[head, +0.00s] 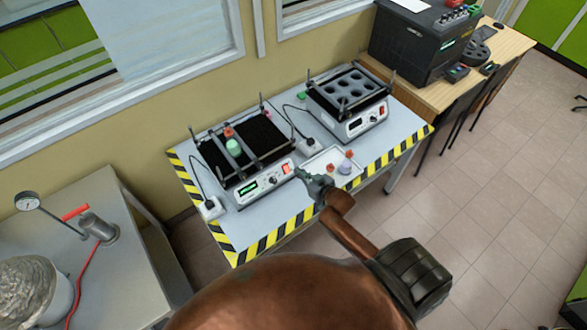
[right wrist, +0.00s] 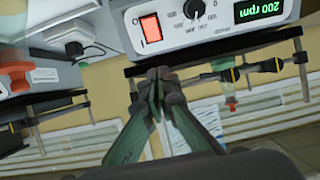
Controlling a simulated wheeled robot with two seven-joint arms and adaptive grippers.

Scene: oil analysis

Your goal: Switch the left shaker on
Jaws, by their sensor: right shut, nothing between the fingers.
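The left shaker (head: 257,186) stands on the striped-edge table, with a black platform and a white front panel. Its green display (head: 248,188) is lit, and reads 200 rpm upside down in the right wrist view (right wrist: 267,10). Its red rocker switch (head: 287,168) glows, and also shows bright in the right wrist view (right wrist: 151,27). My right gripper (head: 301,173) is shut and empty just right of the switch. In the right wrist view its fingertips (right wrist: 160,74) appear below the switch, apart from it in the picture. My left gripper is not in view.
A second shaker (head: 354,124) with a round-holed rack stands to the right. A white tray (head: 318,161) with small red-capped items lies close to my right gripper.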

